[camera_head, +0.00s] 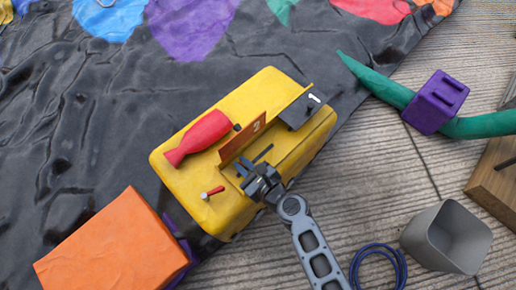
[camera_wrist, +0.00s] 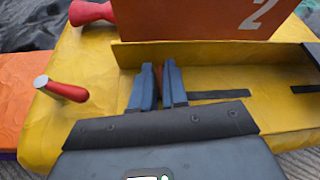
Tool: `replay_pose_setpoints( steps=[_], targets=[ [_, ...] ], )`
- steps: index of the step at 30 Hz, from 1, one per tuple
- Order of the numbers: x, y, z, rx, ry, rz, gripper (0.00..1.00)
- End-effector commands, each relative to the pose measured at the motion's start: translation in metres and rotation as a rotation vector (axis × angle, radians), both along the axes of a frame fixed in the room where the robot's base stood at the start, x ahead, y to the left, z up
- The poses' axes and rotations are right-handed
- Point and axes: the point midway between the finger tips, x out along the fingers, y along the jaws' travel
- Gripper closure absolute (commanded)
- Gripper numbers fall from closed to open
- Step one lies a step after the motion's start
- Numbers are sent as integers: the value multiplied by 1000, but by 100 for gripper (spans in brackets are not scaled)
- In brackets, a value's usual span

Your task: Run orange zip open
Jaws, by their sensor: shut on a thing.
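A yellow block (camera_head: 175,160) bears an upright orange-brown panel marked 2 (camera_head: 243,137), which also shows in the wrist view (camera_wrist: 200,18). My gripper (camera_head: 252,170) is over the block's near part, in front of this panel. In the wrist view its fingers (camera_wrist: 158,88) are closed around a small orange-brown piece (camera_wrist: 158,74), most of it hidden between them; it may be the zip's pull. A dark slot (camera_wrist: 220,94) runs to the right from the fingers along the yellow face. I cannot tell how far the zip is open.
A black panel marked 1 (camera_head: 300,108) stands on the block's right end. A red bottle-shaped piece (camera_head: 203,134) and a red peg with a pale end (camera_head: 212,192) are on its left. An orange block (camera_head: 112,245), grey bin (camera_head: 447,237) and blue coil (camera_head: 378,262) lie around.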

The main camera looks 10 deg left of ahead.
Motion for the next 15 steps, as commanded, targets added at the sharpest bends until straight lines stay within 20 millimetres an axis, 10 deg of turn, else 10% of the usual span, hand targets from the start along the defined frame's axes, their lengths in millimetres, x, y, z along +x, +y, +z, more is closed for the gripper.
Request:
replay_pose_setpoints(
  steps=[11, 15],
  targets=[
    [-9, 7, 0, 0, 0, 3, 100],
    [-9, 7, 0, 1, 0, 4, 75]
  ],
)
